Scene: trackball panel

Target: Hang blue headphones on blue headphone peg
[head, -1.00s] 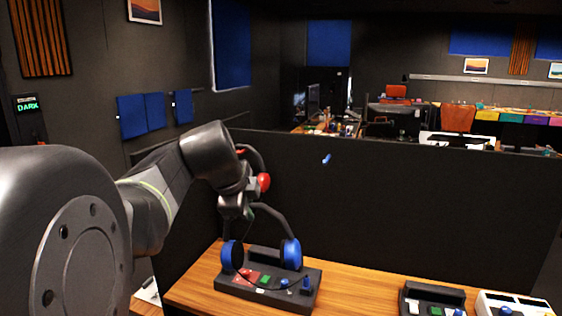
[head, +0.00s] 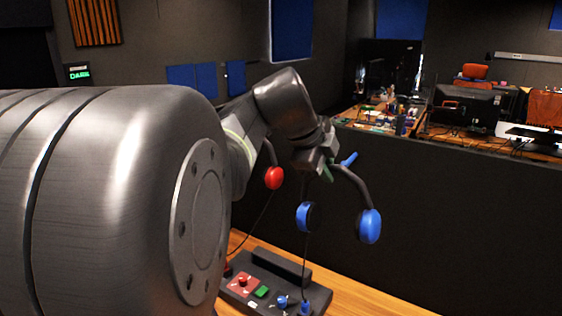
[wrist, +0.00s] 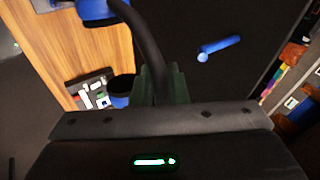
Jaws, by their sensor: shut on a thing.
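My gripper (head: 325,170) is shut on the dark headband of the blue headphones, whose right ear cup (head: 369,226) and left ear cup hang below it, clear of the table. The blue headphone peg (head: 349,159) sticks out from the dark partition and appears just right of my gripper in the head view. In the wrist view, the peg (wrist: 220,47) lies right of the headband (wrist: 145,45), with a visible gap between them. The ear cups (wrist: 120,92) show at the left. My fingertips are partly hidden by the headband.
Red headphones (head: 274,178) hang beside my arm at the left. A dark control box (head: 318,297) with buttons and a trackball console layout stands on the wooden table (head: 355,300) below. The dark partition (head: 460,220) has clear space to the right.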

